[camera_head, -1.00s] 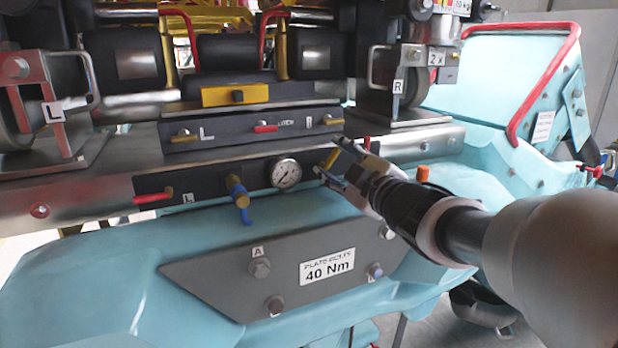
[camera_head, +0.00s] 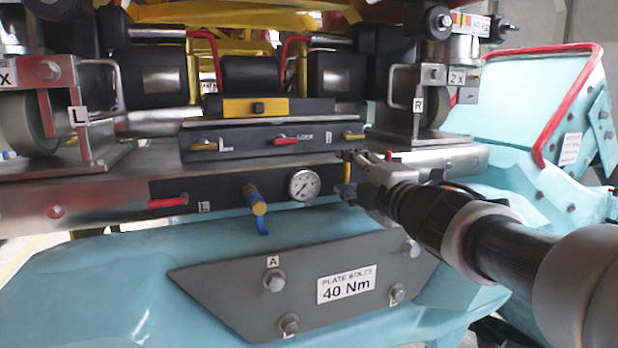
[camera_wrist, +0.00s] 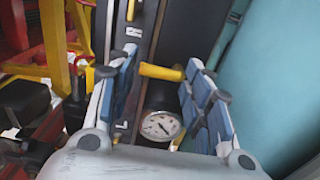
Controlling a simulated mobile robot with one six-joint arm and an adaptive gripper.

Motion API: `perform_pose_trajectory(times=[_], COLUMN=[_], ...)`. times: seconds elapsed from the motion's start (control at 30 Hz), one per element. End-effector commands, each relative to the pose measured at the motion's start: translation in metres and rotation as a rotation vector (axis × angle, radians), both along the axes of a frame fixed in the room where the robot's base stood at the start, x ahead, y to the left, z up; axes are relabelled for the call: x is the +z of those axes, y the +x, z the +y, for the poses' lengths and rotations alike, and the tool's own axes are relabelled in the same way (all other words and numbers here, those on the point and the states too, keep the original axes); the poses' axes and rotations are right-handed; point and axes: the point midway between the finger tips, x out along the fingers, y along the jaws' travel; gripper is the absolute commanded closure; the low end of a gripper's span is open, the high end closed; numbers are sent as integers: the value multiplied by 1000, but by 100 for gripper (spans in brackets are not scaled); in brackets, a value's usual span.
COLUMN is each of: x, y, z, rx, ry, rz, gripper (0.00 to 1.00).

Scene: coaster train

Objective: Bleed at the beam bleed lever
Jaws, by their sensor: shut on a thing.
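A yellow lever handle (camera_wrist: 162,72) lies crosswise between my gripper's fingers in the wrist view. In the head view a small part of the yellow lever (camera_head: 346,172) shows at the fingertips, right of the pressure gauge (camera_head: 303,184) on the beam's black panel. My gripper (camera_head: 358,178) reaches in from the right and is shut on this lever; in the wrist view the blue-padded fingers (camera_wrist: 160,70) stand on either side of it. The lever's pivot is mostly hidden by the fingers.
A red lever (camera_head: 168,203) and a brass valve with a blue handle (camera_head: 256,205) are on the same panel to the left. A lock panel (camera_head: 250,138) sits above. Below is a grey bolted plate (camera_head: 215,290) on the turquoise body (camera_head: 110,275).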

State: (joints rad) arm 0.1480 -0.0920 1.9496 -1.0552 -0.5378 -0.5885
Motion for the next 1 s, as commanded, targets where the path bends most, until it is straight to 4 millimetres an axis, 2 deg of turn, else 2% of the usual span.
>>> perform_pose_trajectory(times=[0.43, 0.47, 0.8, 1.0], x=[3, 3, 1, 1], y=[0, 0, 0, 0], z=[1, 1, 0, 0], rx=[1, 1, 1, 1], ry=[-12, -12, -10, -10], rz=[-9, -9, -4, -4], gripper=[78, 54, 32, 32])
